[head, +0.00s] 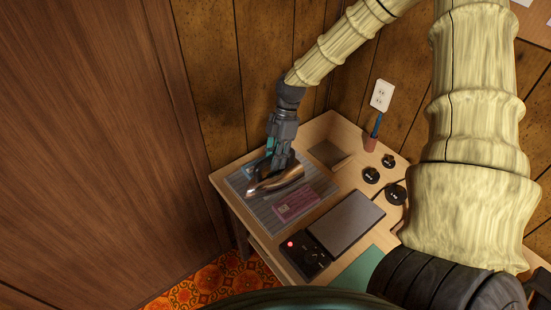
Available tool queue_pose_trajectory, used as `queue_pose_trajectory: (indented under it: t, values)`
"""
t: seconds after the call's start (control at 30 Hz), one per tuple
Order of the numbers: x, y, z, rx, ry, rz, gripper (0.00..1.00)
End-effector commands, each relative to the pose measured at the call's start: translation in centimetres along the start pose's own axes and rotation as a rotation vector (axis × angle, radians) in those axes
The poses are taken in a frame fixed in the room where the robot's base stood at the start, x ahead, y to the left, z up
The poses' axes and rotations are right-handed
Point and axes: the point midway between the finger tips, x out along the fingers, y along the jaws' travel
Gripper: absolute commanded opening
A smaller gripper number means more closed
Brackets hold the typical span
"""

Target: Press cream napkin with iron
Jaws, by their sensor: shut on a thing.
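My gripper (280,158) points down at the left part of the table and is shut on the iron (277,179). The iron is a shiny copper-brown body with a pointed end to the left. It is low over a grey striped mat (267,212); I cannot tell whether it touches the mat or a cloth. A folded mauve-pink cloth (296,204) lies on the mat to the right of the iron. A blue-teal piece (256,166) shows behind the iron, partly covered. I cannot make out a cream napkin; the iron and gripper hide part of the mat.
A grey plate (346,219) and a black box with a red light (304,255) are at the front right. Several black round items (395,194) and a terracotta cup (370,143) stand at the right. A dark square (327,153) lies behind. Wood panels close off the left.

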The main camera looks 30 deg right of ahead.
Motion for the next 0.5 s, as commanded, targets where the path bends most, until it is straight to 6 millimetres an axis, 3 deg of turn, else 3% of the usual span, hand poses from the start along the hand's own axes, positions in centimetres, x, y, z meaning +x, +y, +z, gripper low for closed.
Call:
queue_pose_trajectory:
  t: [0.5]
  values:
    - [-3.2,-0.6,-1.3,-0.001,0.000,0.001,0.00]
